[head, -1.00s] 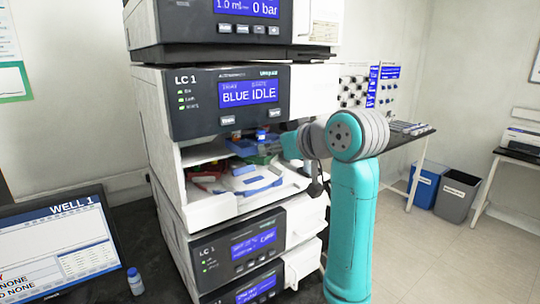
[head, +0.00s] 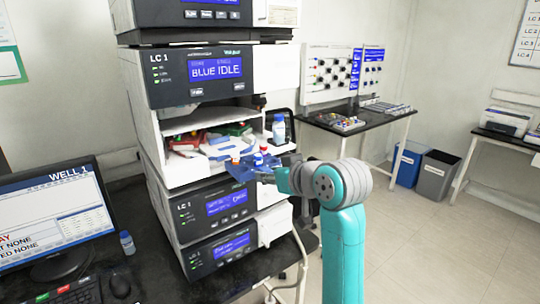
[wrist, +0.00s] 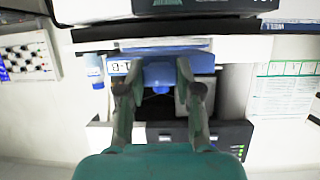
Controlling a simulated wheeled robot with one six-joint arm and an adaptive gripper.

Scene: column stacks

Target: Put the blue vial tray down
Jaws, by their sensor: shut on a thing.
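The blue vial tray (head: 240,172) is held up in front of the open bay of the LC 1 stack in the head view. Small vials (head: 258,159) with red or blue tops show on it. My gripper (head: 268,174) is shut on the tray's near edge, to its right. In the wrist view the blue tray (wrist: 160,73) sits between the two fingers of my gripper (wrist: 158,85), with a white label at its left. The tray's underside is hidden, and I see no surface touching it.
The open bay (head: 205,118) behind holds red, green and white items. A blue-capped bottle (head: 279,131) stands at its right. A monitor (head: 65,225) and small vial (head: 127,243) are on the dark bench. A side table (head: 370,130) and bins (head: 436,176) stand farther right.

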